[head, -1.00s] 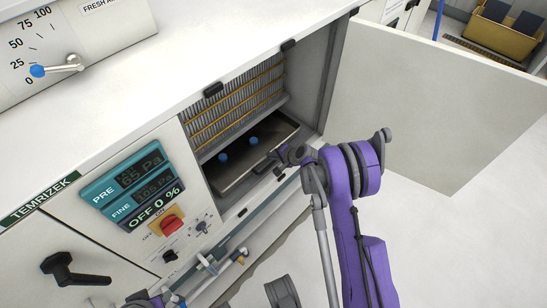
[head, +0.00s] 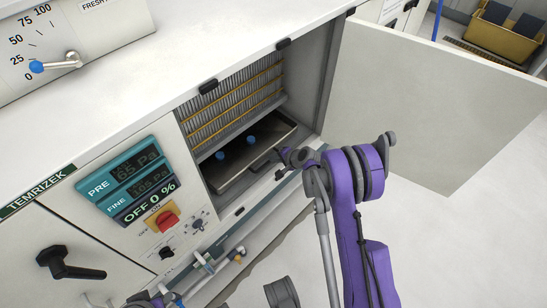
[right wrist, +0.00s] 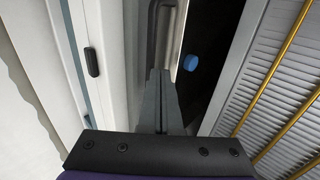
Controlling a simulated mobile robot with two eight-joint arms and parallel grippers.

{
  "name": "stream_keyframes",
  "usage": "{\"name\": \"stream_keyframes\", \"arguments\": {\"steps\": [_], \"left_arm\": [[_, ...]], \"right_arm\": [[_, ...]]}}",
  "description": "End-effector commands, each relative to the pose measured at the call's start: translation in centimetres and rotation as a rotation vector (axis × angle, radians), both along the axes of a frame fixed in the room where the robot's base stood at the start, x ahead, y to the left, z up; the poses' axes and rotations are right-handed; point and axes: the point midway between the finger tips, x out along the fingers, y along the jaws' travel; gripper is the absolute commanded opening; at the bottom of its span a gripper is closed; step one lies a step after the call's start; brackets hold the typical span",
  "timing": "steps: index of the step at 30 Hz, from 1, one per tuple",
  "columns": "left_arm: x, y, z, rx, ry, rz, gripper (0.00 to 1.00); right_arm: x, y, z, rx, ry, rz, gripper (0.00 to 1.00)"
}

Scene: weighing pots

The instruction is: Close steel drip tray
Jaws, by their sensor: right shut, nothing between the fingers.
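The steel drip tray (head: 233,178) lies low in the open cabinet bay, under the ribbed filter. Its dark inside shows, and its front edge is close to the bay's front sill. A bar handle shows on its front in the right wrist view (right wrist: 152,30). My right gripper (head: 268,163) is at the tray's front near the handle. In the right wrist view its fingers (right wrist: 161,78) are shut together and empty, pointing at the tray front by the handle. I cannot tell whether they touch.
The cabinet door (head: 430,105) stands wide open to the right. Two blue knobs (head: 251,140) show in the bay above the tray. The ribbed filter (head: 235,108) is behind. A control panel (head: 130,180) and small valves (head: 238,258) are left of and below the bay.

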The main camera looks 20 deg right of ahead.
Motion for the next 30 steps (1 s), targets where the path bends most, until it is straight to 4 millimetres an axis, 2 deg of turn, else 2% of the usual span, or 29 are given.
{"name": "stream_keyframes", "arguments": {"steps": [1, 6, 12, 18, 25, 28, 30], "left_arm": [[0.0, 0.0, -0.1, 0.0, 0.0, 0.0, 0.4], [-0.2, 0.0, 1.2, 0.0, -0.002, 0.0, 0.4], [-0.4, 0.0, 2.1, 0.0, -0.004, 0.0, 0.4], [-0.4, 0.0, 2.4, 0.0, -0.004, 0.0, 0.4], [-0.4, 0.0, 2.4, 0.0, -0.004, 0.0, 0.4], [-0.4, 0.0, 2.4, 0.0, -0.004, 0.0, 0.4], [-0.4, 0.0, 2.4, 0.0, -0.004, 0.0, 0.4]], "right_arm": [[-0.2, 0.0, 0.0, 0.0, 0.0, 0.001, 0.0], [-3.3, -1.2, 3.4, 0.0, 0.0, -0.001, 0.0], [-5.8, -2.1, 5.8, 0.001, 0.0, -0.001, 0.0], [-6.9, -2.5, 6.8, 0.001, 0.0, 0.001, 0.0], [-7.1, -2.5, 6.8, 0.0, 0.001, 0.001, 0.0], [-7.3, -1.9, 7.5, -0.015, 0.005, 0.019, 0.0], [-7.8, -1.0, 8.6, -0.045, 0.014, 0.051, 0.0]]}}
